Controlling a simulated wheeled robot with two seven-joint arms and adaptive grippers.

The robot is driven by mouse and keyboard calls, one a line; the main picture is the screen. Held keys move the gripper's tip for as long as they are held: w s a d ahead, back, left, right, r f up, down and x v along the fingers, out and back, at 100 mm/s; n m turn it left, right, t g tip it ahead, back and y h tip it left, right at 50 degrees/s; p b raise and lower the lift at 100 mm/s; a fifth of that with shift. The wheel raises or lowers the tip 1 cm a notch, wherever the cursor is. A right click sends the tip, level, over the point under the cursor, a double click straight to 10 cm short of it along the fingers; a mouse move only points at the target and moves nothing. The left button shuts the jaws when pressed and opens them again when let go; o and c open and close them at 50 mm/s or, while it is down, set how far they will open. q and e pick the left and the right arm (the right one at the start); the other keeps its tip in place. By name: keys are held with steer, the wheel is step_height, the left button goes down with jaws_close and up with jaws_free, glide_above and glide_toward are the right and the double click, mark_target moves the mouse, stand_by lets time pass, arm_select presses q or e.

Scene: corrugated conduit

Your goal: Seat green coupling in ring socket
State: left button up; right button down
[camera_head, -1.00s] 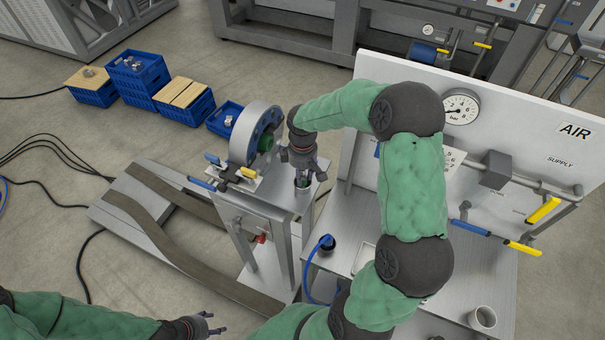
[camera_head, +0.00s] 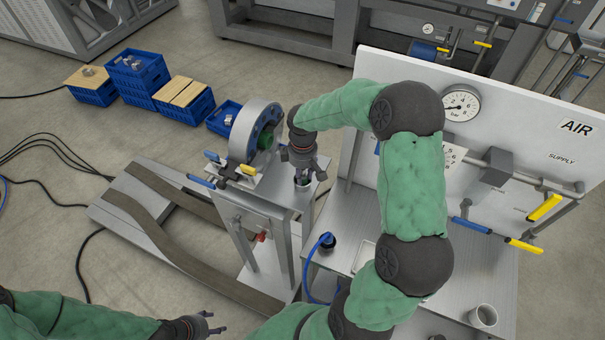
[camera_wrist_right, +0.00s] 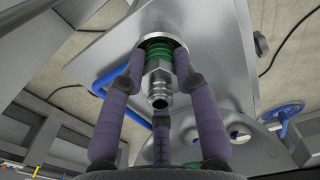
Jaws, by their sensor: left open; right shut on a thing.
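The green coupling (camera_wrist_right: 157,54) shows in the right wrist view, with a green ribbed body, a metal hex collar and a stepped metal tip facing the camera. My right gripper (camera_wrist_right: 157,82) has its purple fingers closed around it. The ring socket (camera_wrist_right: 163,40) is the pale metal ring around the coupling's far end; how deep the coupling sits is hidden. In the head view my right gripper (camera_head: 302,175) points down at the socket (camera_head: 304,184) on the stand's top. My left gripper (camera_head: 207,324) is open and empty at the bottom, far from the stand.
A grey wheel-shaped housing (camera_head: 243,135) with a green centre stands beside my right gripper, near yellow and blue handles. The white AIR panel (camera_head: 520,140) with its gauge and pipes is at right. A mug (camera_head: 484,316) stands on the bench. Blue crates (camera_head: 138,72) sit on the floor.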

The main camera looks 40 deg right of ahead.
steer(key=shift+s+a+f, duration=0.15)
steer(key=shift+s+f, duration=0.05)
steer(key=shift+f, duration=0.25)
steer(key=shift+s+a+f, duration=0.1)
steer(key=shift+s+f, duration=0.1)
steer(key=shift+f, duration=0.1)
steer(key=shift+s+a+f+b, duration=0.15)
steer(key=shift+f+b, duration=0.15)
steer(key=shift+b, duration=0.2)
steer(key=shift+w+d+r+p, duration=0.15)
steer(key=shift+w+r+p, duration=0.05)
steer(key=shift+r+p, duration=0.2)
steer(key=shift+w+d+r+p, duration=0.15)
steer(key=shift+r+p, duration=0.2)
steer(key=shift+r, duration=0.05)
steer(key=shift+r, duration=0.15)
steer(key=shift+w+d+r+p, duration=0.1)
steer(key=shift+r+p, duration=0.25)
steer(key=shift+r, duration=0.35)
steer(key=shift+w+r+p, duration=0.2)
steer(key=shift+r+p, duration=0.1)
steer(key=shift+r, duration=0.15)
steer(key=shift+f+b, duration=0.75)
steer(key=shift+f, duration=0.35)
stand_by(1.1)
